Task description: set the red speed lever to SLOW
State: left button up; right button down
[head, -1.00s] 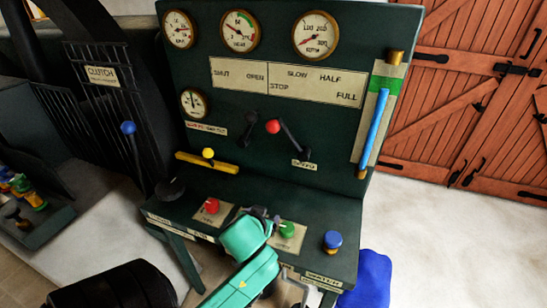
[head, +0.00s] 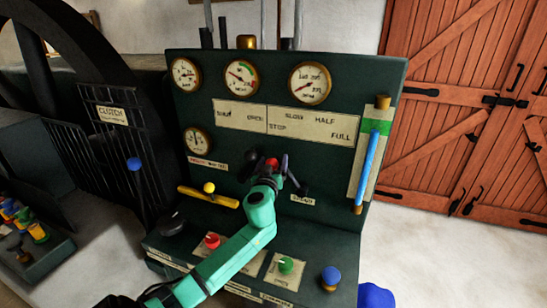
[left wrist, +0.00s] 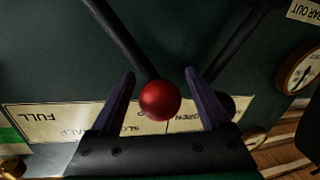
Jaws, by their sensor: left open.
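The red speed lever's ball knob (head: 272,163) shows on the dark green panel, partly hidden by my left gripper. Its black rod leans up and left from its pivot, with the knob below the word STOP on the scale plate (head: 310,127). SLOW is up and right of the knob. My left gripper (head: 274,166) is at the knob with its fingers apart. In the left wrist view, the red knob (left wrist: 159,100) lies between the two open fingers (left wrist: 160,76), with a gap on each side. My right gripper is not in view.
A black-knobbed lever (left wrist: 225,104) stands close beside the right finger in the left wrist view. Red (head: 212,240), green (head: 286,265) and blue (head: 331,277) knobs sit on the lower desk. A blue-filled glass tube (head: 366,165) is at right.

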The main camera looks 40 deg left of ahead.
pick_arm(q)
jog(key=shift+w+a, duration=0.25)
jog(key=shift+w, duration=0.1)
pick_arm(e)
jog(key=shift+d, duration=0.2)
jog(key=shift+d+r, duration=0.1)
